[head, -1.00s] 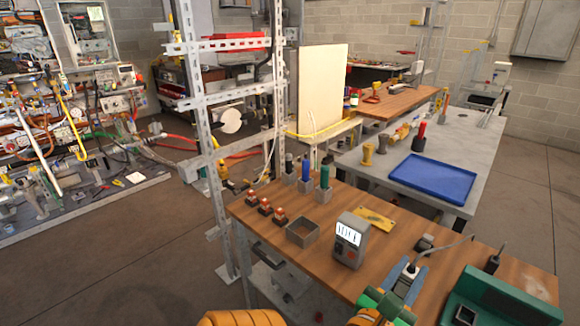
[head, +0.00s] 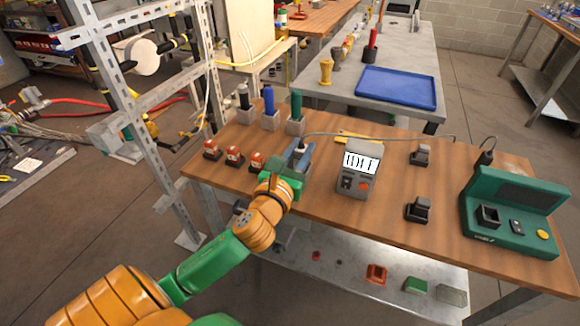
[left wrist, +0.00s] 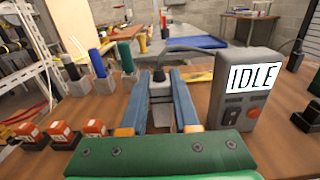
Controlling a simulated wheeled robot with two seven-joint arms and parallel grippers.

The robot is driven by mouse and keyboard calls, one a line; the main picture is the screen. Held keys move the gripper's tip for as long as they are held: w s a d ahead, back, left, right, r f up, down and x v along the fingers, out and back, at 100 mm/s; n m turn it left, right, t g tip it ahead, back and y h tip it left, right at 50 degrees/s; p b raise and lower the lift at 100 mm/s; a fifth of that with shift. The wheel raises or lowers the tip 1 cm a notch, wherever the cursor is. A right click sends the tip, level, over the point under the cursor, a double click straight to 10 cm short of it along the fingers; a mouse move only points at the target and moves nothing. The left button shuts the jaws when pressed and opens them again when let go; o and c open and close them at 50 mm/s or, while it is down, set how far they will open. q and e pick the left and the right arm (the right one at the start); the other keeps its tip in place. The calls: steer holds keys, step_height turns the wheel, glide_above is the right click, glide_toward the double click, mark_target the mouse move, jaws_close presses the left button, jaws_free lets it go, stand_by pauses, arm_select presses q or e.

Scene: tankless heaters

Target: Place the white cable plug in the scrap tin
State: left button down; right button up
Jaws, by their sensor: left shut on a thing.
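My left gripper (head: 299,158) is above the wooden bench, left of the grey meter reading IDLE. It is shut on the white cable plug (left wrist: 160,91), whose pale body and dark cable end show between the blue fingers in the left wrist view. In the head view only the top of the plug (head: 300,146) shows, with its cable running to the right. I cannot make out the scrap tin clearly; the gripper covers the bench beneath it. I cannot tell whether the plug is over or inside the tin. My right gripper is not in view.
The grey meter (head: 359,172) stands close to the gripper's right. Several red-topped blocks (head: 234,156) are on the left, and coloured handles in holders (head: 268,105) stand behind. A green device (head: 512,215) and black sockets (head: 418,208) are on the right. A metal post frame stands left.

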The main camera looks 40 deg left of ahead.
arm_select(q)
steer(key=a+f, duration=0.1)
steer(key=w+a+f, duration=0.1)
steer(key=f, duration=0.1)
steer(key=a+f+b, duration=0.1)
steer(key=shift+w+a+f, duration=0.15)
steer(key=shift+w+f, duration=0.1)
steer(key=shift+w, duration=0.15)
step_height(320, 180, down, 3)
steer(key=shift+w+b, duration=0.15)
steer(key=shift+b, duration=0.5)
steer(key=shift+f, duration=0.3)
steer(key=shift+a+r, duration=0.1)
steer(key=shift+f, duration=0.2)
steer(key=c, duration=0.7)
jaws_free()
steer(key=shift+o, duration=0.2)
steer(key=shift+r, duration=0.15)
